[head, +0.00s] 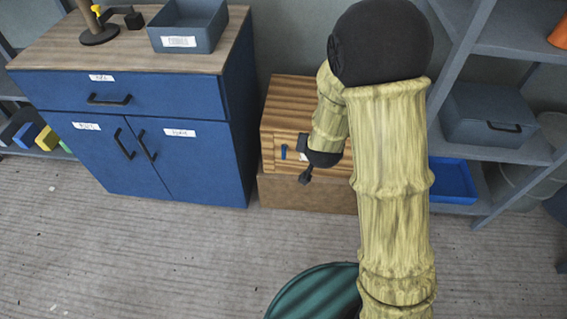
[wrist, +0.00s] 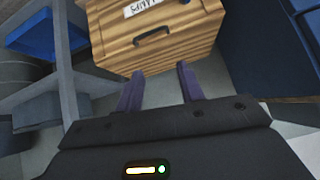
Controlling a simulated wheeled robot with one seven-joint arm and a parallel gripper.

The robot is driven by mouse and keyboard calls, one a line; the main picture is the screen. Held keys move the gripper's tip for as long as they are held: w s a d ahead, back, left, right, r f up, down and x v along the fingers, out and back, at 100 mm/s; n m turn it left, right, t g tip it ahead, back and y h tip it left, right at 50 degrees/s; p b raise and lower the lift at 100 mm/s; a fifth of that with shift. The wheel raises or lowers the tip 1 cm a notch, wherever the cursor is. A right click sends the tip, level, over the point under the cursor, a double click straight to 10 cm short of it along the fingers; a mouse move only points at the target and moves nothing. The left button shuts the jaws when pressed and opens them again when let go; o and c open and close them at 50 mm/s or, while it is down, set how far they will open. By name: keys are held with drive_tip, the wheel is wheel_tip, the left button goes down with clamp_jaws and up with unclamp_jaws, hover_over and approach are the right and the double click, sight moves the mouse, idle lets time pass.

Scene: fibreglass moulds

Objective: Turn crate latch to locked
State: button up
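The wooden crate (head: 283,105) stands on a brown base between the blue cabinet and the shelving. A small blue latch (head: 284,151) is on its front face, upright in the head view. In the wrist view the crate (wrist: 185,48) appears with a dark handle (wrist: 165,34) and a white label; the latch cannot be made out there. My gripper (head: 305,179) is in front of the crate's front, low and to the right of the latch, apart from it. The wrist view shows my gripper (wrist: 158,76) with its two fingers spread and nothing between them. My arm hides the crate's right part.
The blue cabinet (head: 185,155) stands close on the crate's left. Grey shelving (head: 480,160) with a lidded box (head: 487,115) and a blue tray (head: 452,182) is on the right. A dark green round object (head: 310,293) is at the bottom. Floor at left front is clear.

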sight(283, 154)
drive_tip(key=a+f+t+b, duration=0.3)
drive_tip(key=f+b, duration=0.4)
drive_tip(key=f, duration=0.2)
drive_tip(key=w+a+f+n+t+b, duration=0.1)
drive_tip(key=a+f+t+b, duration=0.2)
drive_tip(key=f+b, duration=0.4)
drive_tip(key=w+a+f+t+b, duration=0.1)
drive_tip(key=a+f+t+b, duration=0.2)
drive_tip(key=f, duration=0.9)
drive_tip(key=a+b, duration=0.2)
drive_tip(key=b, duration=0.2)
drive_tip(key=shift+w+f+h, duration=0.2)
drive_tip(key=shift+w+h, duration=0.05)
drive_tip(key=shift+h, duration=0.05)
drive_tip(key=shift+w, duration=0.1)
drive_tip(key=w+b, duration=0.2)
drive_tip(key=w, duration=0.6)
drive_tip(key=w+b, duration=0.3)
drive_tip(key=w, duration=0.5)
drive_tip(key=shift+w+d+f, duration=0.1)
drive_tip(key=shift+w+d, duration=0.1)
drive_tip(key=shift+w, duration=0.4)
drive_tip(key=shift+d, duration=0.1)
